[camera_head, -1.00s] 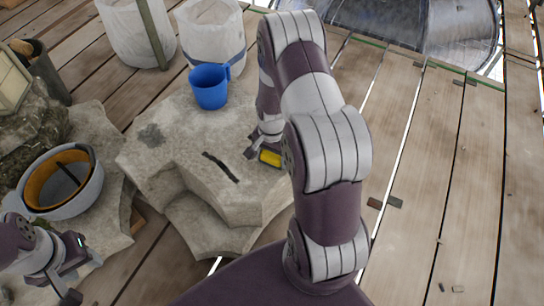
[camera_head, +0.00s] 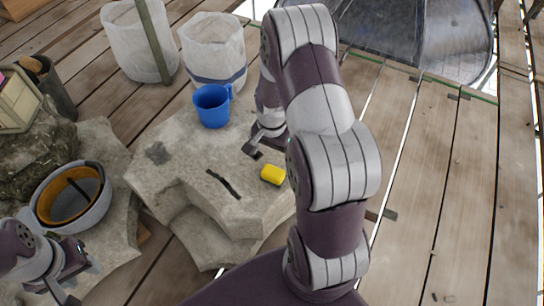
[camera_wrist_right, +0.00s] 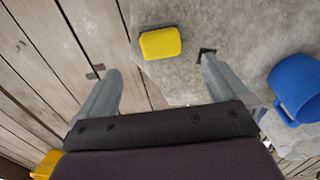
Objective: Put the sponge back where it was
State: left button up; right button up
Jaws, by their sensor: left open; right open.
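The yellow sponge (camera_head: 273,174) lies on the pale stone block (camera_head: 180,190), near its right edge. In the right wrist view the sponge (camera_wrist_right: 161,43) lies on the stone beyond my fingers, between their lines and apart from both. My right gripper (camera_wrist_right: 158,82) is open and empty. In the head view my right gripper (camera_head: 262,145) is just behind the sponge, partly hidden by my own arm. My left gripper (camera_head: 80,275) is open and empty at the lower left, in front of the bucket.
A blue mug (camera_head: 212,106) stands at the back of the stone, and also shows in the wrist view (camera_wrist_right: 298,90). A dark slot (camera_head: 223,184) marks the stone top. A grey bucket (camera_head: 95,218) stands left. White bins (camera_head: 213,55) stand behind. Plank floor (camera_head: 440,180) lies right.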

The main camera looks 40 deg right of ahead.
jog(key=s+a+r+n+t, duration=0.1)
jog(key=s+a+r+n, duration=0.8)
jog(key=a+r+n, duration=0.4)
notch_tip(320, 180, up, 38)
jog(key=p, duration=3.7)
jog(key=shift+w+a+f+p, duration=0.15)
jog(key=shift+w+f+p, duration=0.1)
jog(key=shift+p, duration=0.05)
